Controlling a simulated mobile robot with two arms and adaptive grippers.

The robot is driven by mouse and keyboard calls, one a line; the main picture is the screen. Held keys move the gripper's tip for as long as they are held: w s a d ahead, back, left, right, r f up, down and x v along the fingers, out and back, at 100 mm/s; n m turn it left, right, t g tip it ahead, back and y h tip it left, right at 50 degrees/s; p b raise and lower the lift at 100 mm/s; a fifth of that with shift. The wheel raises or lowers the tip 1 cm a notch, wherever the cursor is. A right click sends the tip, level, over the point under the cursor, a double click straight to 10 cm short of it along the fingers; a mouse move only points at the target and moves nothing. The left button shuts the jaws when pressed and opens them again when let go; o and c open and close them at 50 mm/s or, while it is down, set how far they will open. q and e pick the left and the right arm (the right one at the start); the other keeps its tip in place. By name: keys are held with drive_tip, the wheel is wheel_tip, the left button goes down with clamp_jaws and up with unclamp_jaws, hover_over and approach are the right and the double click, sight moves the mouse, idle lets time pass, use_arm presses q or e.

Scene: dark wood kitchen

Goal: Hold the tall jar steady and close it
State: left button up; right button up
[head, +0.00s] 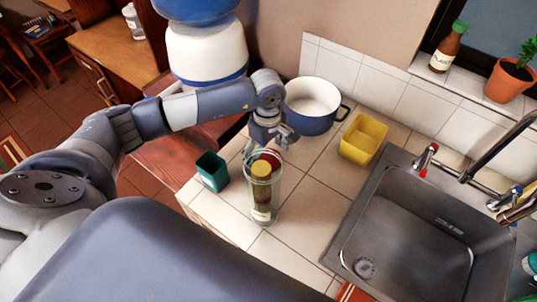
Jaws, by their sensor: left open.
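The tall jar (263,205) is clear glass and stands upright on the tiled counter, left of the sink. Inside it I see a dark bottle-like item with a yellow top and a pale label. A round, reddish, glassy piece, which looks like the jar's lid, sits tilted at the far side of the jar's mouth; I cannot tell how it is joined. My left gripper (274,141) is open, just behind and above this piece. Whether its fingers touch it is unclear. My right gripper is out of view.
A green cup (212,171) stands left of the jar. A blue pot (311,106) and a yellow container (363,139) stand behind, toward the tiled wall. The steel sink (343,247) and taps are at right. Bare counter lies between jar and sink.

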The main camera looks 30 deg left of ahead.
use_arm(q)
drive_tip(key=shift+f, duration=0.45)
drive_tip(key=c, duration=0.8)
drive_tip(key=shift+o, duration=0.2)
drive_tip(key=shift+r, duration=0.15)
drive_tip(key=shift+w+r, duration=0.1)
drive_tip(key=shift+r, duration=0.25)
wheel_tip(320, 180, up, 9)
drive_tip(key=b, duration=0.3)
